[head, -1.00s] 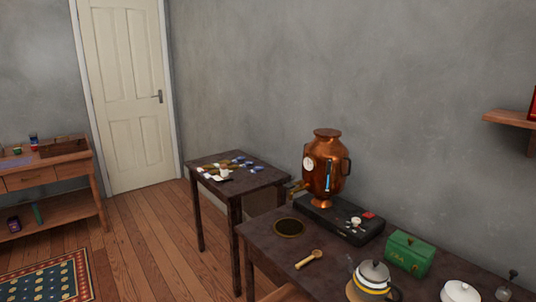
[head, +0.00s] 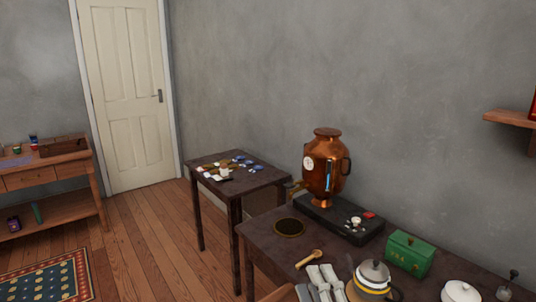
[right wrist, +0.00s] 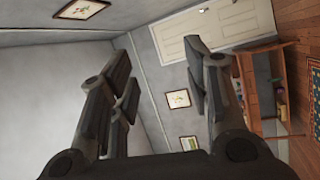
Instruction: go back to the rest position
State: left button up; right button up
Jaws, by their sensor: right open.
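My right gripper (head: 322,280) shows at the bottom edge of the head view, in front of the near table and just left of the teapot. In the right wrist view its fingers (right wrist: 158,62) are spread apart with nothing between them. Behind them that view shows walls, a door and framed pictures, all tilted. My left gripper is not in view.
The dark table (head: 262,236) holds a copper samovar (head: 324,180) on a black base, a wooden spoon (head: 309,259), a grey-lidded teapot (head: 373,276), a green tin (head: 409,253) and a white lidded pot (head: 460,292). A smaller table (head: 270,178) stands behind. Floor (head: 150,240) is open at left.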

jog(key=s+d+f+m+g+h, duration=0.35)
jog(key=d+f+m, duration=0.2)
jog(key=f, duration=0.25)
jog(key=s+d+f+m+g+h, duration=0.35)
jog(key=d+f+m, duration=0.2)
jog(key=f, duration=0.25)
jog(key=s+f+m+g+y, duration=0.2)
jog(key=s+f+m+g, duration=0.6)
jog(key=s, duration=0.9)
notch_tip(320, 180, down, 27)
jog(key=s+n+g+p, duration=0.1)
jog(key=s+n+g, duration=0.1)
jog(key=n+g, duration=0.1)
pick_arm(q)
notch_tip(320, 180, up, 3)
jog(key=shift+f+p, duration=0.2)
jog(key=shift+p, duration=0.6)
pick_arm(e)
jog(key=s+d+f, duration=0.3)
jog(key=s+f, duration=1.2)
jog(key=s, duration=0.1)
jog(key=shift+s+g, duration=0.15)
jog(key=shift+g, duration=0.25)
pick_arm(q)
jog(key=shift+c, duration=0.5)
pick_arm(e)
jog(key=shift+d, duration=0.1)
jog(key=shift+c, duration=1)
jog(key=shift+s, duration=0.15)
